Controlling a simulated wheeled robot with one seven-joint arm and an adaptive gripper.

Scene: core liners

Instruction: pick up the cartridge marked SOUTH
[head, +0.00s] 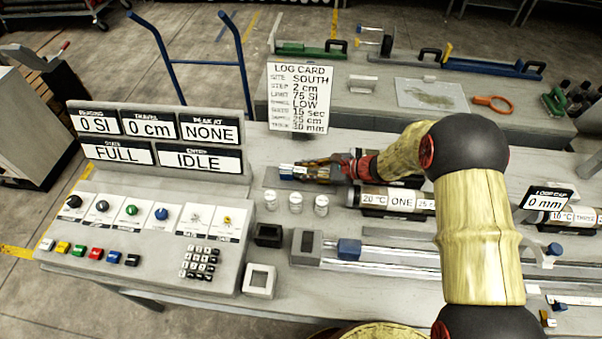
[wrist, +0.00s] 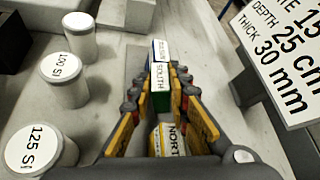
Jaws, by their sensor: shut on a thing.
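The cartridge marked SOUTH (wrist: 161,79) is green with a white label, between my fingertips in the wrist view. My gripper (wrist: 160,88) is shut on it, with one yellow-padded finger on each side. In the wrist view a blue cartridge (wrist: 160,49) with a white label stands just beyond it. A yellow cartridge marked NORTH (wrist: 168,140) sits on the near side, between the fingers. In the head view my gripper (head: 318,170) is low over the grey tray (head: 270,178) and hides most of the cartridges. I cannot tell whether SOUTH touches the tray.
Three white cylinders (head: 321,204) stand in front of the tray. The log card (head: 301,98) stands behind it. A core tube labelled ONE (head: 402,200) lies to the right. The control console (head: 150,215) fills the left of the bench.

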